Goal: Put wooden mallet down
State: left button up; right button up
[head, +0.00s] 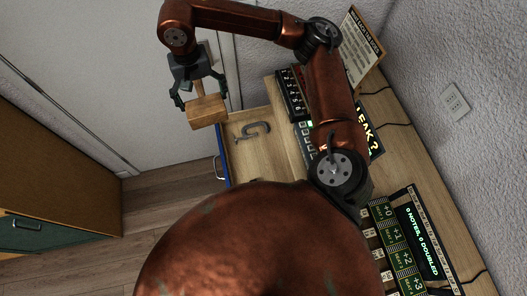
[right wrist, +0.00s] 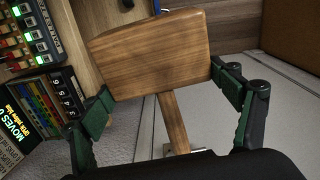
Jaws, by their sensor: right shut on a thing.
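The wooden mallet (head: 207,112) is in my right gripper (head: 199,99), in the upper left of the head view. In the right wrist view its block-shaped head (right wrist: 150,52) lies just past the fingertips, and its handle (right wrist: 174,122) runs back between the green fingers of the right gripper (right wrist: 166,90) toward the palm. The right gripper is shut on the mallet; the exact contact is hard to see. The mallet is held in the air beside an open wooden drawer (head: 243,158). My left gripper does not show.
A C-shaped clamp (head: 253,132) lies in the drawer. A wooden bench (head: 397,165) along the wall bears number panels (head: 291,93), lit displays (head: 422,243) and a sign (head: 361,48). A cabinet (head: 50,190) stands at the left. The floor (head: 165,205) between is clear.

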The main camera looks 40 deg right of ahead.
jog(key=s+d+f+m+b, duration=0.1)
jog(key=s+f+m+b, duration=0.25)
jog(key=f+m, duration=1.05)
jog(key=s+f+m+b, duration=0.2)
jog(key=s+f+m, duration=0.3)
jog(key=f+m, duration=0.8)
jog(key=m+b, duration=0.2)
jog(key=m, duration=0.4)
send_near(262, 152)
jog(key=shift+s+a+f, duration=0.1)
jog(key=shift+s+a, duration=0.35)
jog(key=shift+w+d+f, duration=0.25)
jog(key=shift+d+f, duration=0.2)
jog(key=shift+f, duration=1.65)
